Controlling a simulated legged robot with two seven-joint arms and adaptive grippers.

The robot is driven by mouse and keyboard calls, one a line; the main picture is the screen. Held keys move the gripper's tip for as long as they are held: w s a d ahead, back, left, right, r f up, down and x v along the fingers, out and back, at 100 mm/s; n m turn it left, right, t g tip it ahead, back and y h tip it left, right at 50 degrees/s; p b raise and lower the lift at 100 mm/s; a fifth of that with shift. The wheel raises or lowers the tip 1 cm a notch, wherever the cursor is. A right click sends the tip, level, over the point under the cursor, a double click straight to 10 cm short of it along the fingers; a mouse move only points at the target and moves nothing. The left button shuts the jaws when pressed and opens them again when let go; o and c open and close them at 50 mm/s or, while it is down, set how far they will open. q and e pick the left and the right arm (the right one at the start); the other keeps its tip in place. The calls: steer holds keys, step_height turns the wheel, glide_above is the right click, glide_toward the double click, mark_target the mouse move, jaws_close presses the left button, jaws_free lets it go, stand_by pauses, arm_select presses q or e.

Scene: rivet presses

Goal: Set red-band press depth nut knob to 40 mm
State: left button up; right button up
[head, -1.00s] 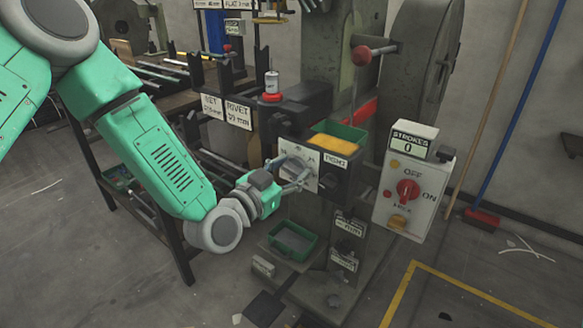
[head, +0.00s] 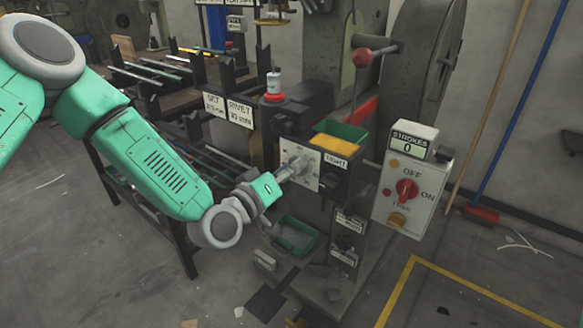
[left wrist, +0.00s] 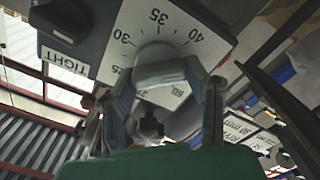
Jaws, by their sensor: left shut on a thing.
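The depth nut knob (left wrist: 160,74) is a pale grey knob on a white dial plate (left wrist: 140,18), with 25, 30, 35 and 40 readable around it in the left wrist view. The knob's pointer cannot be made out. My left gripper (left wrist: 168,95) is shut on the knob, one finger on each side. In the head view my left gripper (head: 292,170) reaches the white dial plate (head: 312,151) on the press's dark box and hides most of the knob. My right gripper is not in view.
A black lock lever labelled TIGHT (left wrist: 62,20) sits beside the dial. A control box (head: 405,190) with a red switch and a counter reading 0 stands to the right. A green tray (head: 293,238) lies below my gripper, and a yellow-filled bin (head: 335,145) sits above the dial.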

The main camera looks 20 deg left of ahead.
arm_select(q)
steer(key=n, duration=0.5)
steer(key=shift+a+f, duration=0.2)
steer(key=shift+f, duration=0.05)
steer(key=shift+n, duration=0.3)
steer(key=o, duration=1.1)
steer(key=shift+o, duration=0.2)
steer(key=shift+a, duration=0.1)
steer(key=v, duration=1.2)
